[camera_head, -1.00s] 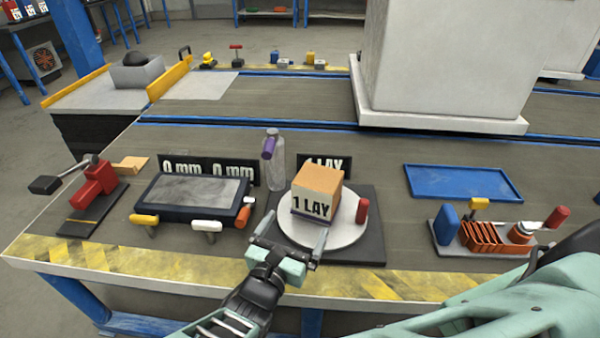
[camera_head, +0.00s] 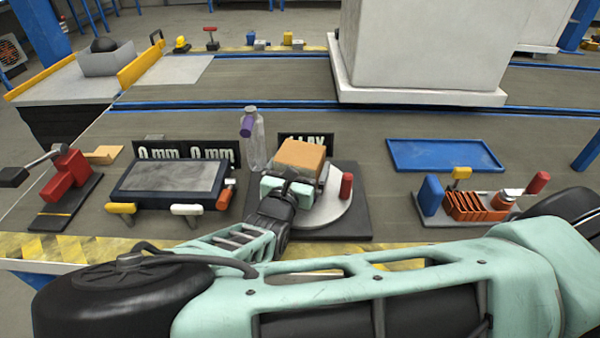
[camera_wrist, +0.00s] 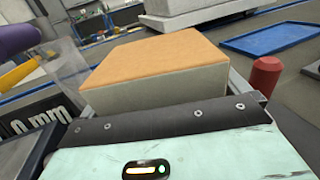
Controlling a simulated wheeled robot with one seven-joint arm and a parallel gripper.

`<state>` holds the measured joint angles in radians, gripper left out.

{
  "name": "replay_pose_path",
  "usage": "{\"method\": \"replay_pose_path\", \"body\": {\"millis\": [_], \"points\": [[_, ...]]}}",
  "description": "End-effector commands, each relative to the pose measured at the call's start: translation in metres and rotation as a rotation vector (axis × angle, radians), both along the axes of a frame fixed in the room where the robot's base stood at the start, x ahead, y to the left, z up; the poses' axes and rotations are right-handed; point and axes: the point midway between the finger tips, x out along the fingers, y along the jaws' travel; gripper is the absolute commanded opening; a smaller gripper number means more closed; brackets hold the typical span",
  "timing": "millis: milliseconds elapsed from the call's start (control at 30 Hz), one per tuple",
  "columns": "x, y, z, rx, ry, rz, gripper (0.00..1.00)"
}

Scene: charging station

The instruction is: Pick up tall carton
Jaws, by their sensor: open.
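The carton (camera_head: 301,157), a cream box with an orange-tan top, stands on the round pale turntable (camera_head: 330,212). In the wrist view the carton (camera_wrist: 155,65) is close ahead, filling the space beyond the gripper's palm. My gripper (camera_head: 297,180) is open at the carton's near side, its body hiding most of the carton's front. A finger shows along the carton's right side, so the carton appears to sit between the jaws. I cannot tell whether the fingers touch it.
A clear bottle with a purple part (camera_head: 253,140) stands just left behind the carton. A red peg (camera_head: 346,186) is close on the right. A grey-topped panel (camera_head: 170,180) lies left, a blue tray (camera_head: 445,155) right, and an orange rack (camera_head: 473,207) right front.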

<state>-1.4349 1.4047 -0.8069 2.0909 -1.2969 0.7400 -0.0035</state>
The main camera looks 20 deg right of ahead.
Motion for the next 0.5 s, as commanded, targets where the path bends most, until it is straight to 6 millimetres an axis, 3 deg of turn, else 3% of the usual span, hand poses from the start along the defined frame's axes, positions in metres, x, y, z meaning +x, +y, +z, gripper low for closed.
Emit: {"method": "replay_pose_path", "body": {"millis": [233,367,500], "points": [[0.0011,-0.0005,0.0002,0.001,-0.001,0.001,0.97],[0.001,-0.0003,0.0001,0.001,0.0,0.001,0.61],[0.0012,-0.0003,0.0008,0.0,-0.001,0.001,0.52]]}}
